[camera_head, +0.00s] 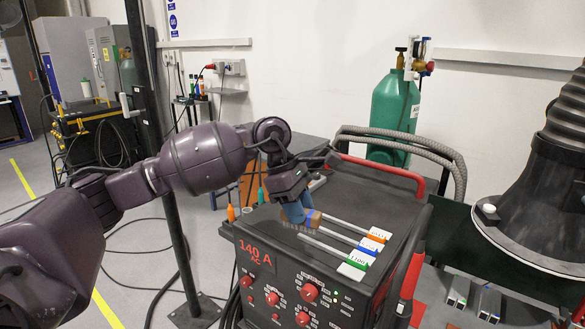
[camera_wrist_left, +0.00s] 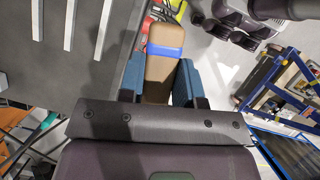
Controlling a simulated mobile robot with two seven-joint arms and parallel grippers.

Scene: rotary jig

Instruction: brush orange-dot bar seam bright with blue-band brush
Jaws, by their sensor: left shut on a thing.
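Three pale bars lie side by side on top of a dark welding machine (camera_head: 335,262). The bar with the orange-marked tag (camera_head: 379,235) is farthest back; a blue-marked tag (camera_head: 369,246) and a green-marked tag (camera_head: 357,259) are in front. My left gripper (camera_head: 297,212) has blue fingers and is shut on the brush, over the machine top near the bars' left ends. The brush's brown wooden body and blue band (camera_wrist_left: 165,51) show between the fingers in the left wrist view. The seam's finish is too small to tell.
A red handle (camera_head: 382,170) and thick grey hoses (camera_head: 440,152) stand behind the bars. A black cone-shaped hood (camera_head: 540,190) fills the right side. A green gas cylinder (camera_head: 394,115) is behind. A dark post (camera_head: 152,100) stands behind my left arm.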

